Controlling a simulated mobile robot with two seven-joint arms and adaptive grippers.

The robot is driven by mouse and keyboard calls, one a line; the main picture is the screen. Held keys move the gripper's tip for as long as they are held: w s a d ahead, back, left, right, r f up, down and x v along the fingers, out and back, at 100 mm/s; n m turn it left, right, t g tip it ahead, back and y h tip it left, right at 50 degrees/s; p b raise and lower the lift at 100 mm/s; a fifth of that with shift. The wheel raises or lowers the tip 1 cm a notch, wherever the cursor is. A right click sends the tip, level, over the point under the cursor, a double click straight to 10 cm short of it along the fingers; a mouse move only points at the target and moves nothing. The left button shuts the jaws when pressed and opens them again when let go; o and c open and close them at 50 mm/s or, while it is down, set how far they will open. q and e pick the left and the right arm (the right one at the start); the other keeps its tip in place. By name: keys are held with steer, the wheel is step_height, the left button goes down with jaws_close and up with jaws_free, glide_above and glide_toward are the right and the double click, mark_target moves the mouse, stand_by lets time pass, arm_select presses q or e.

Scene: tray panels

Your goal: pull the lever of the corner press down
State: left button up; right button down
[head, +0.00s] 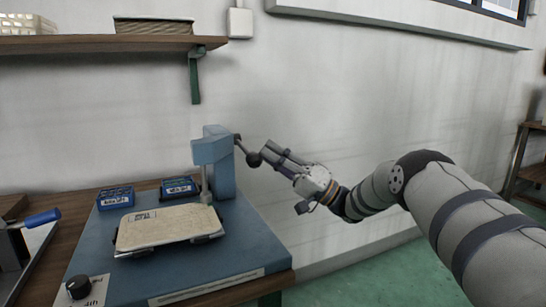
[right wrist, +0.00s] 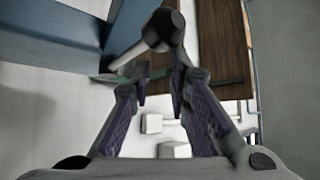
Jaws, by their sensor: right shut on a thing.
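The corner press (head: 217,163) is a blue-grey upright block on a blue base plate, at the back right of the bench. Its lever (head: 240,144) leaves the top right side and slants a little down to a dark ball knob (head: 253,160). In the right wrist view the dark knob (right wrist: 163,28) and pale lever rod (right wrist: 128,64) show at the fingertips (right wrist: 162,82). My left gripper is out of view.
A pale tray panel (head: 165,228) lies on the press base under the ram. Two blue boxes (head: 115,197) stand behind it. A black dial (head: 78,287) is at the front left, a blue-handled tool (head: 40,219) at the far left. A wooden shelf (head: 100,44) hangs above.

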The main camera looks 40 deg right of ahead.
steer(key=shift+a+f+g, duration=0.3)
steer(key=shift+f, duration=0.6)
steer(key=r+v, duration=0.1)
steer(key=v, duration=1)
steer(key=shift+s+d, duration=0.3)
steer(key=shift+d, duration=0.2)
